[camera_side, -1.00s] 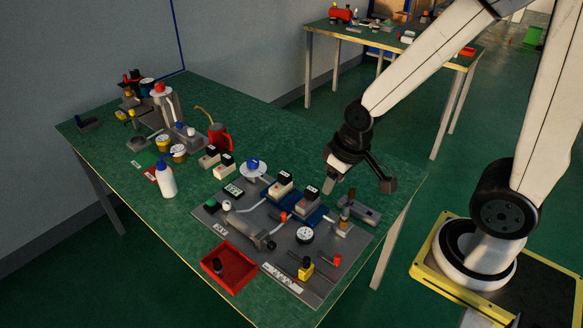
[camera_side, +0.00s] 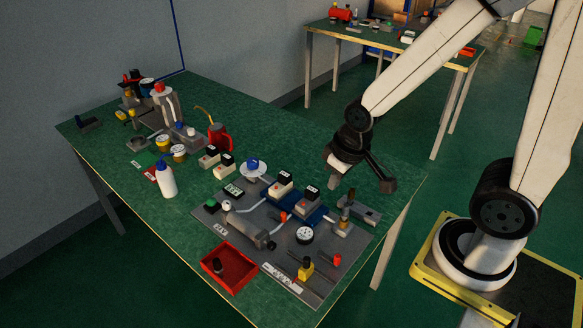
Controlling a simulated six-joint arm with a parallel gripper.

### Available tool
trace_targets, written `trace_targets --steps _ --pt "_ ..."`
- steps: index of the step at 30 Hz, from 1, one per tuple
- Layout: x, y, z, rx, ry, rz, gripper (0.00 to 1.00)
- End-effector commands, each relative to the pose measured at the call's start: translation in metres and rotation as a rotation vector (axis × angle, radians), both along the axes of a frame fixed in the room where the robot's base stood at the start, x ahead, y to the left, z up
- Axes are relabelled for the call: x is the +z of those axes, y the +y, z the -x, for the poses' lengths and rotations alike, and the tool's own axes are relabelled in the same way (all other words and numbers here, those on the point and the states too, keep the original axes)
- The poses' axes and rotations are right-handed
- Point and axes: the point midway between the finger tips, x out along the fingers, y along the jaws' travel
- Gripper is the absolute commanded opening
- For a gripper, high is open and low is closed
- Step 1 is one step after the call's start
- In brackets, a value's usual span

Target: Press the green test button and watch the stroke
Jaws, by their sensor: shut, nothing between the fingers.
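My gripper (camera_side: 337,172) hangs above the green bench, behind the right part of a grey board (camera_side: 322,285). It is shut and empty, and its fingertips are small and partly hidden by the wrist. It looks apart from everything on the board. A grey cylinder (camera_side: 250,231) lies on the left part of the board, with a round white gauge (camera_side: 305,235) to its right. A press-like device with a red top (camera_side: 160,88) stands at the back left, far from my gripper.
A red tray (camera_side: 232,270) sits at the bench's front edge. A white bottle (camera_side: 166,181) and a red oil can (camera_side: 217,136) stand farther left. Valves with black tops (camera_side: 283,178) stand on the board near my gripper. The bench's right end is mostly clear.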

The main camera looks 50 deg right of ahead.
Motion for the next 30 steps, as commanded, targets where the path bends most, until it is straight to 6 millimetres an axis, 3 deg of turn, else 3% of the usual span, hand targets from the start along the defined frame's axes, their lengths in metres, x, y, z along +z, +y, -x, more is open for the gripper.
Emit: trace_targets --steps 30 --pt "0.0001 0.0013 -0.0055 -0.023 0.0 -0.013 0.0"
